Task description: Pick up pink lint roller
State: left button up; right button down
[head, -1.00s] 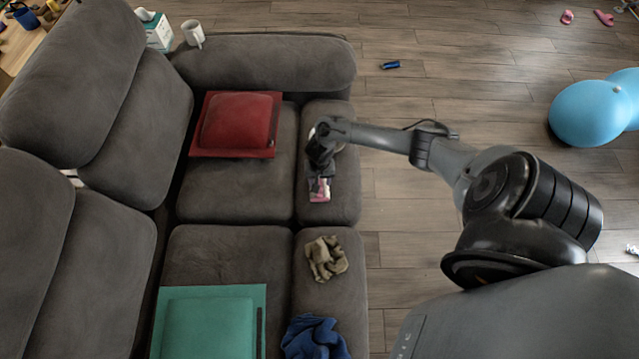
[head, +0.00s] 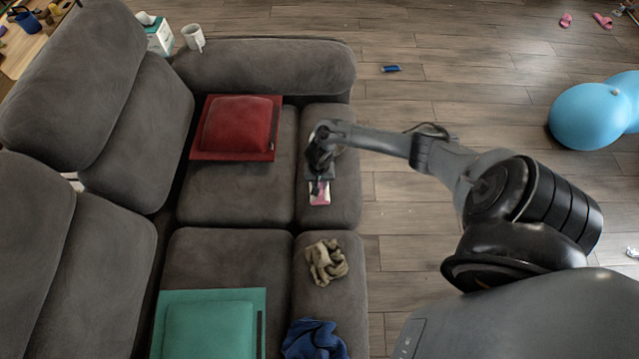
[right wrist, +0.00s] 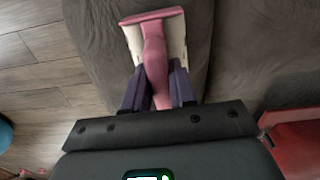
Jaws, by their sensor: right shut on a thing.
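The pink and white lint roller (head: 320,197) lies on the dark grey couch seat, near its right edge in the head view. In the right wrist view the lint roller (right wrist: 153,45) points away from me, with its pink handle between my fingers. My right gripper (head: 319,178) is shut on the handle; its two dark purple fingers (right wrist: 158,92) stand on either side of it in the right wrist view. I cannot tell whether the roller touches the seat. My left gripper is not in view.
A red cushion (head: 236,127) lies left of my right gripper. A crumpled olive cloth (head: 326,262), a blue cloth (head: 314,340) and a teal cushion (head: 209,325) lie nearer on the couch. A white mug (head: 193,38) stands behind the armrest.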

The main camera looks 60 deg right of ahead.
notch_tip(320, 180, up, 4)
jog(key=p, duration=0.2)
jog(key=shift+r+p, duration=0.15)
jog(key=shift+p, duration=0.25)
jog(key=s+d+r+p, duration=0.4)
jog(key=s+r+p, duration=0.1)
jog(key=s, duration=0.5)
jog(key=shift+s+d+r+p, duration=0.25)
jog(key=shift+s+r+p, duration=0.1)
jog(key=shift+r, duration=0.35)
jog(key=c, duration=1.6)
grip_release()
jog(key=shift+c, duration=1.3)
